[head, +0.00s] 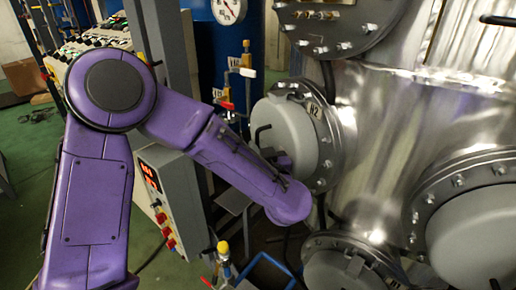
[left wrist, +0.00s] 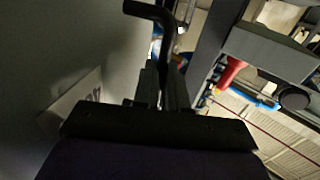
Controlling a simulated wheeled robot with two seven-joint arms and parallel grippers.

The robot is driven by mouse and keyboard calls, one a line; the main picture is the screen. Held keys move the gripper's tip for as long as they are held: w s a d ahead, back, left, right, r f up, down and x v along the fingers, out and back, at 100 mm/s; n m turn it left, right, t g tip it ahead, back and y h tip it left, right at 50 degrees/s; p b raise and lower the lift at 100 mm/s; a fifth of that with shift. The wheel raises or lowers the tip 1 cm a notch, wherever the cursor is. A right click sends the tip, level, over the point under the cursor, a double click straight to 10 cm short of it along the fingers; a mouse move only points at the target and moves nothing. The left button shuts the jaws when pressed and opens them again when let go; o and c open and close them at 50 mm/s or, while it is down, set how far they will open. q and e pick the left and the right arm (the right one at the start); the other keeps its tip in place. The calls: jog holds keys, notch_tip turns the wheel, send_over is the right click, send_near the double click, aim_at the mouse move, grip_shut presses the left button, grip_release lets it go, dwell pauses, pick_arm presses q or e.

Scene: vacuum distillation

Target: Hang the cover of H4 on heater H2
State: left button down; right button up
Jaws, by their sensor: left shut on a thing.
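A round light-grey cover (head: 283,128) sits at the bolted round flange of heater H2 (head: 326,158), in the middle of the head view. A tag reading H2 shows at its upper right. The cover has a black bar handle (head: 261,134). My left gripper (left wrist: 162,88) is shut on this handle, which rises between the fingers in the left wrist view (left wrist: 150,12). In the head view my purple forearm hides most of the gripper. My right gripper is not in view.
Another grey cover (head: 470,235) on a bolted flange is at the lower right, and one more (head: 335,272) is below H2. A grey control box (head: 165,200) with red knobs stands beside my left arm. Valves with yellow and red handles flank H2.

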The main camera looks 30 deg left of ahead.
pick_arm(q)
jog(key=c, duration=1.1)
grip_release()
jog(key=b+v, duration=0.2)
jog(key=v, duration=0.8)
notch_tip(320, 180, down, 25)
jog(key=s+a+m+h, duration=0.1)
jog(key=a+m+h, duration=0.1)
jog(key=m+h, duration=0.35)
jog(key=s+a+f+n+g+h, duration=0.1)
jog(key=s+f+g, duration=0.3)
jog(key=s+f, duration=0.5)
jog(key=s+a+f+n+g+h, duration=0.1)
jog(key=s+a+f+g+h, duration=0.2)
jog(key=s+f, duration=0.6)
jog(key=s+g+h, duration=0.1)
jog(key=s, duration=0.4)
jog(key=shift+f, duration=0.2)
